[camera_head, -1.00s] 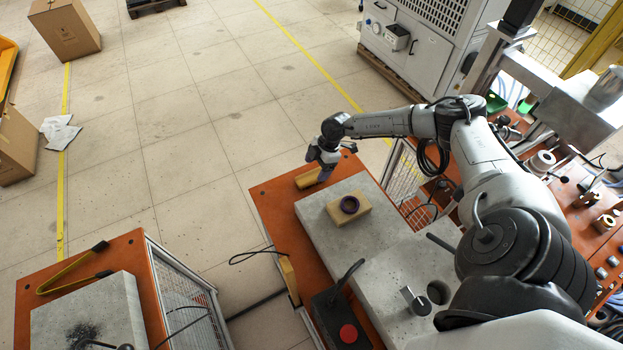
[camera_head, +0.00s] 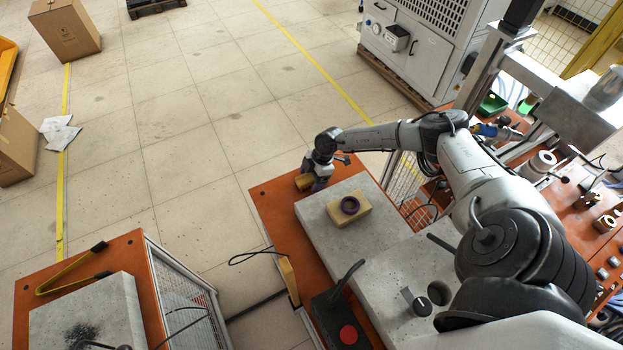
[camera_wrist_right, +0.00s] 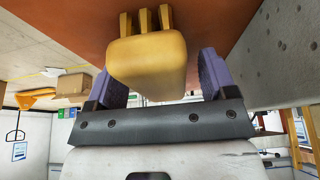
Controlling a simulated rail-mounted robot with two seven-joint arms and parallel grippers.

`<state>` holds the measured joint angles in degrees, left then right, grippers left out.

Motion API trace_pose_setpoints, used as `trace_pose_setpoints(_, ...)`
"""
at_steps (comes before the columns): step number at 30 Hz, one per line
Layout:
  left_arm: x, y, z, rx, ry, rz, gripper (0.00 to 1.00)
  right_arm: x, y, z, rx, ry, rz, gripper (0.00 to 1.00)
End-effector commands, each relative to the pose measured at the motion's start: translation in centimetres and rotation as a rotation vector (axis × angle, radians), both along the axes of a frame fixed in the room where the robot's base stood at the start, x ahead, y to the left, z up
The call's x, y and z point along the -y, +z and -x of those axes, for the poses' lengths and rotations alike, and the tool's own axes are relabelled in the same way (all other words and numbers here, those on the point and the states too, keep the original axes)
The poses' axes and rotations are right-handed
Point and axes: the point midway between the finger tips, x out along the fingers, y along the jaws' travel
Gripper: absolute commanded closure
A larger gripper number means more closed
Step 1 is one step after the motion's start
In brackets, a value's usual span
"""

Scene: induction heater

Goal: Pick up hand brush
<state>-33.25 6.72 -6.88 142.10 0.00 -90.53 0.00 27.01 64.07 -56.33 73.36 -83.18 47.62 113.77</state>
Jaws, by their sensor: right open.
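The hand brush (camera_head: 304,182) shows as a yellow-brown wooden block at the far end of the orange table. In the right wrist view, what appears to be the same brush (camera_wrist_right: 147,65) is a rounded yellow block with several prongs beyond it. My right gripper (camera_head: 317,182) is at the brush, and its body hides part of it. In the wrist view my right gripper (camera_wrist_right: 163,76) is open, with one purple-grey finger on each side of the block. My left gripper is not in view.
A control box with a red button (camera_head: 348,334) stands nearer. Open floor lies left of the table.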

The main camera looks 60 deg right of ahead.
Motion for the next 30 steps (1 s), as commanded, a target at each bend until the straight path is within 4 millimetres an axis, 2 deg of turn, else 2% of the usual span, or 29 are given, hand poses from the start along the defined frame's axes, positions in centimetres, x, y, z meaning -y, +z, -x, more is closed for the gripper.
trace_pose_setpoints(12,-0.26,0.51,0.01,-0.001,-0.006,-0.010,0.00,0.00,-0.38,0.02,0.000,0.000,0.000,0.22)
trace_pose_setpoints(30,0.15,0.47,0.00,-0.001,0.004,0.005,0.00,-0.01,-0.42,0.02,0.000,0.000,0.000,0.77)
